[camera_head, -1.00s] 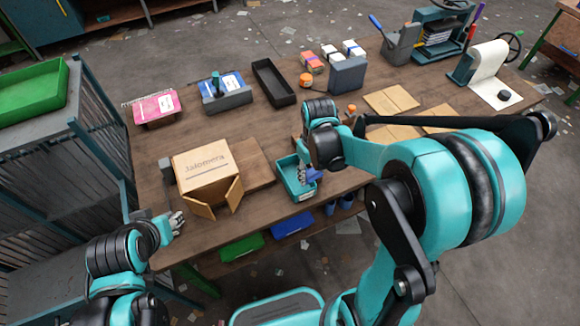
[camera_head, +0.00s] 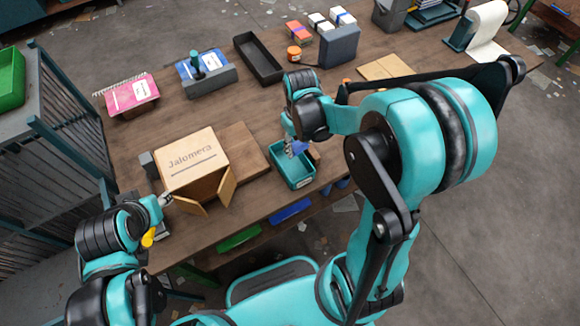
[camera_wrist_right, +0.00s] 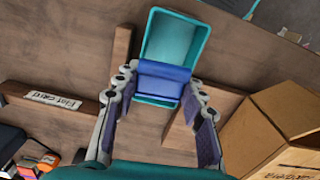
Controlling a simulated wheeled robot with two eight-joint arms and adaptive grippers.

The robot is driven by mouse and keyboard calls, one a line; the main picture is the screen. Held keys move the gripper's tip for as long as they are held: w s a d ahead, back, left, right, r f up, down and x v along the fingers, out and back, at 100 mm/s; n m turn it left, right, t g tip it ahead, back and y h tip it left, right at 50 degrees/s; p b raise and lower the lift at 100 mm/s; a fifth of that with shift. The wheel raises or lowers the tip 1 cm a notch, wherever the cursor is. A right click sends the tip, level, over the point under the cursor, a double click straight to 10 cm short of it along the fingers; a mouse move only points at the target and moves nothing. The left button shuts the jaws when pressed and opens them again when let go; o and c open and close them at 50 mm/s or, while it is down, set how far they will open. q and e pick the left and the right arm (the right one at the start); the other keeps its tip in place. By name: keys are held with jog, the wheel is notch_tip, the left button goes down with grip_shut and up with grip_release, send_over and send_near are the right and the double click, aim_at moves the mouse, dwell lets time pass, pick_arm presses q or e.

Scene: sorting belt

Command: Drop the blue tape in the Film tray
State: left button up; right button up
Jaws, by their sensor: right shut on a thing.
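The blue tape (camera_wrist_right: 163,82) is between the fingers of my right gripper (camera_wrist_right: 160,112) in the right wrist view. My right gripper (camera_head: 292,149) is shut on it, over the back part of a small teal tray (camera_head: 293,184) in the head view. The tray also shows in the right wrist view (camera_wrist_right: 203,45), its inside partly hidden by the tape. The tray's white front label is too small to read. My left gripper (camera_head: 163,201) is near the table's front left edge; its fingers are too small to judge.
A cardboard box (camera_head: 192,155) with open flaps stands left of the tray. Behind are a black tray (camera_head: 257,58), a grey-blue block (camera_head: 340,46), a pink notebook (camera_head: 131,93) and an orange tape roll (camera_head: 294,52). Green (camera_head: 240,238) and blue (camera_head: 291,211) bins sit below the table edge.

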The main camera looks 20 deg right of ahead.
jog(key=shift+s+f, duration=0.1)
jog(key=shift+f, duration=0.35)
jog(key=o, duration=0.8)
notch_tip(320, 180, up, 12)
dwell(0.3)
jog(key=s+a+m+t, duration=0.2)
jog(key=s+a+t, duration=0.1)
jog(key=s+t, duration=0.4)
jog(key=shift+s+a+f+b, duration=0.25)
jog(key=shift+s+f+b, duration=0.15)
jog(key=shift+s, duration=0.45)
